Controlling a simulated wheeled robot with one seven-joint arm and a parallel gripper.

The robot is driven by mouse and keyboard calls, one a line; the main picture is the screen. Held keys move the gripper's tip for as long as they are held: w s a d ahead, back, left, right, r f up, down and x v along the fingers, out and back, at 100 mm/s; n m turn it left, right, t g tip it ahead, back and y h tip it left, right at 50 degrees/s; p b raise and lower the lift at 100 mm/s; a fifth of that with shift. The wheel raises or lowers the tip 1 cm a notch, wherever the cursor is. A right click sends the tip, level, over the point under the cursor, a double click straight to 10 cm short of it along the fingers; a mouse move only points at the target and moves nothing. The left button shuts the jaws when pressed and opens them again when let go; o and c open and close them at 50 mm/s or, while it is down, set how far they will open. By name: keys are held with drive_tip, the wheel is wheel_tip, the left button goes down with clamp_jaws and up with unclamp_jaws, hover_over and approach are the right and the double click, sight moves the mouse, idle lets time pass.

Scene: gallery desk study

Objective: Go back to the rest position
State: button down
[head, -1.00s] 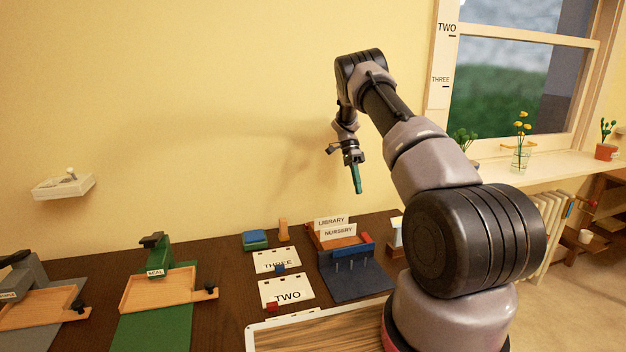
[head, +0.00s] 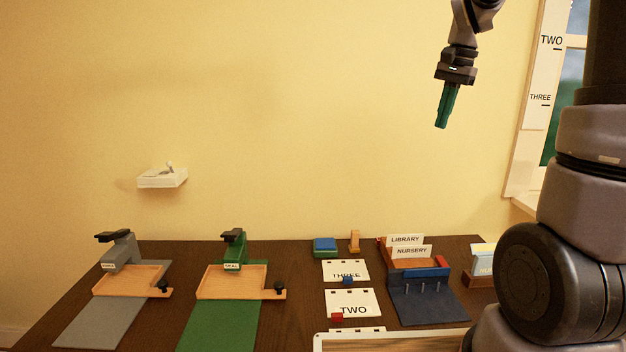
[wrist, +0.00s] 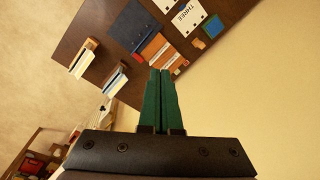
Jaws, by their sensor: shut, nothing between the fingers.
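My gripper (head: 445,106) hangs in the air in front of the yellow wall, high above the back right of the desk. Its green fingers point down and are shut with nothing between them. In the wrist view the fingers (wrist: 160,100) lie side by side, with the desk top (wrist: 90,20) well below them. My gripper touches nothing.
On the dark desk (head: 300,300) stand a grey press (head: 120,253), a green press (head: 234,250), TWO and THREE cards (head: 353,310), a blue pad (head: 325,244) and a card holder (head: 408,262). A white wall shelf (head: 162,179) is at left. A window frame (head: 532,110) is at right.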

drive_tip(key=s+a+r+n+t, duration=0.1)
drive_tip(key=s+a+n+t, duration=0.2)
drive_tip(key=s, duration=0.7)
drive_tip(key=s+a+r+n+t, duration=0.1)
drive_tip(key=s+a+n+t, duration=0.1)
drive_tip(key=s, duration=0.8)
drive_tip(key=shift+a+r+n+t+y, duration=0.3)
drive_tip(key=shift+a+r+n+t, duration=0.15)
drive_tip(key=shift+a, duration=0.2)
